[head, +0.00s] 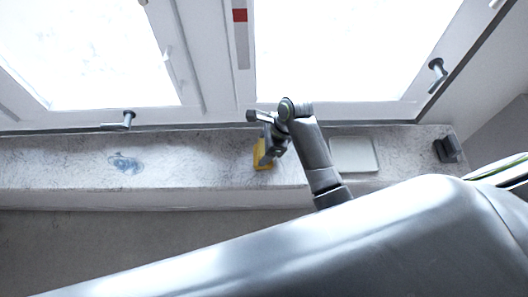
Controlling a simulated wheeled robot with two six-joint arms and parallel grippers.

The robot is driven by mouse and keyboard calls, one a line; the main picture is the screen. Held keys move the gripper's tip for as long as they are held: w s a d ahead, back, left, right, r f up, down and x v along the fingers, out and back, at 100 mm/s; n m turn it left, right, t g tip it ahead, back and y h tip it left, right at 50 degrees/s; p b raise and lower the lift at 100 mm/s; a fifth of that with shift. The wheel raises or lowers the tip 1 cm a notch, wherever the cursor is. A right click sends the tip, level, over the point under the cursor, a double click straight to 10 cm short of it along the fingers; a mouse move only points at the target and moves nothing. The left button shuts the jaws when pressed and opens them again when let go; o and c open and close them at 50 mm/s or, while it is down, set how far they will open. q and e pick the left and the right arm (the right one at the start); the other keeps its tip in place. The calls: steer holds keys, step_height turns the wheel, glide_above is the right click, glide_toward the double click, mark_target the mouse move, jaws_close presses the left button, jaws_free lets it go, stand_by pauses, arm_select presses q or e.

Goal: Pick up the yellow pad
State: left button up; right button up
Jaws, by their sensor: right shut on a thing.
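The yellow pad (258,154) is at the middle of the stone window sill, partly hidden behind my right gripper. My right gripper (266,160) comes down over the pad from the right and is shut on it. Whether the pad touches the sill or is just above it cannot be told. My left gripper is not in view.
The window sill (205,165) runs across the picture below two windows with handles (120,124). A pale flat tray (354,154) lies right of my right arm, and a small dark object (446,150) stands at the right end. A bluish patch (125,163) marks the left part, which is otherwise clear.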

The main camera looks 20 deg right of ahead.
step_height(320, 180, up, 10)
steer(key=shift+f+b, duration=0.1)
steer(key=shift+b, duration=0.5)
steer(key=o, duration=0.5)
steer(key=c, duration=0.4)
